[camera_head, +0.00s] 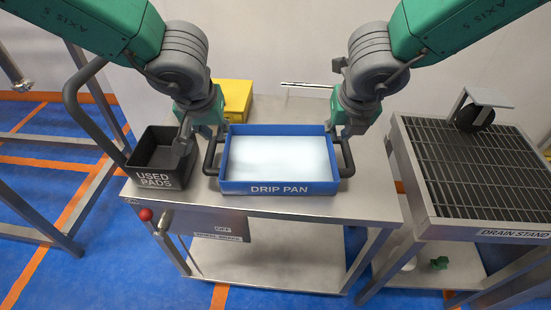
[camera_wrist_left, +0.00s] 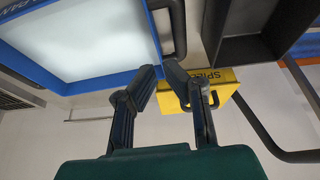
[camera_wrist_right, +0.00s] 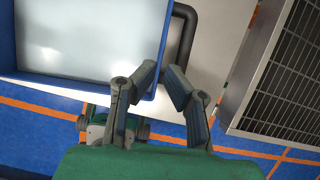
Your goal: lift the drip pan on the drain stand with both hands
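The blue drip pan (camera_head: 280,187), filled with pale liquid, sits level on a steel cart top (camera_head: 370,205), left of the drain stand (camera_head: 480,228). It has a dark handle at each end. My left gripper (camera_head: 195,140) is above the far part of the left handle (camera_head: 209,157). Its fingers are apart, with the handle beyond the tips in the left wrist view (camera_wrist_left: 180,30). My right gripper (camera_head: 345,130) is at the far part of the right handle (camera_head: 347,160). Its fingers are apart in the right wrist view (camera_wrist_right: 163,75). Contact with either handle cannot be made out.
A black used pads bin (camera_head: 160,160) stands close left of the pan, near my left gripper. A yellow box (camera_head: 235,98) is behind the pan. The drain stand's grate is bare except for a bracketed dark part (camera_head: 475,115) at its far edge.

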